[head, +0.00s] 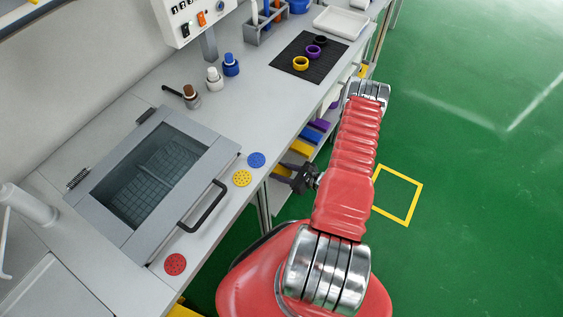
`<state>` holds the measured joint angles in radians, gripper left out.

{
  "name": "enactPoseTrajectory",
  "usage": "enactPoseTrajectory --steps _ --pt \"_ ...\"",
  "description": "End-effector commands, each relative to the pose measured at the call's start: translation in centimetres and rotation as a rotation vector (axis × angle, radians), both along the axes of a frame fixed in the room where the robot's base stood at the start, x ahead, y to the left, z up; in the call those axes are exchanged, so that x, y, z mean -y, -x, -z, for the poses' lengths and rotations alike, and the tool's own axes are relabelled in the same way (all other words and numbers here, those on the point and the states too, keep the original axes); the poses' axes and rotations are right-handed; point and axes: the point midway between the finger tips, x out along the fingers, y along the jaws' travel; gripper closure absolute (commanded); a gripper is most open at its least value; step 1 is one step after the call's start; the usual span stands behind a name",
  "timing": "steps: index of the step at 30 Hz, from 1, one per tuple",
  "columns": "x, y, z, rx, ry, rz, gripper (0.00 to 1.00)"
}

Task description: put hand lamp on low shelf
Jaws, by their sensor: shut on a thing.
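My gripper (304,178) shows small and dark in the head view, beside the open front of the bench and left of my red arm. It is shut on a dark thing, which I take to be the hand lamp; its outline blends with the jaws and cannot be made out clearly. Pale shelving (283,193) under the bench lies just left of and behind the gripper. The low shelf is mostly hidden by the bench top and my arm. I cannot tell whether the held thing touches it.
Yellow (297,147) and blue (311,134) bins sit under the bench. A bench leg (264,212) stands near the gripper. The bench top holds a lidded glass box (222,160), colored discs, bottles and a black mat (287,65). Green floor at right is clear.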

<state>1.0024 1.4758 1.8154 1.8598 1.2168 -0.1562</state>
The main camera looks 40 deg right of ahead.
Motion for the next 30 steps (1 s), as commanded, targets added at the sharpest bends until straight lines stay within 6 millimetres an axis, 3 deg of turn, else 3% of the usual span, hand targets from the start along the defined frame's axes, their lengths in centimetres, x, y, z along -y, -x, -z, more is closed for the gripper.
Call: enactPoseTrajectory --steps 9,23,30 --pt "-0.1 0.1 4.1 -0.001 -0.002 0.001 0.85" --pt "0.1 0.1 4.8 0.0 -0.001 0.002 0.85" --pt "0.0 0.1 7.0 0.0 -0.001 0.003 0.85"
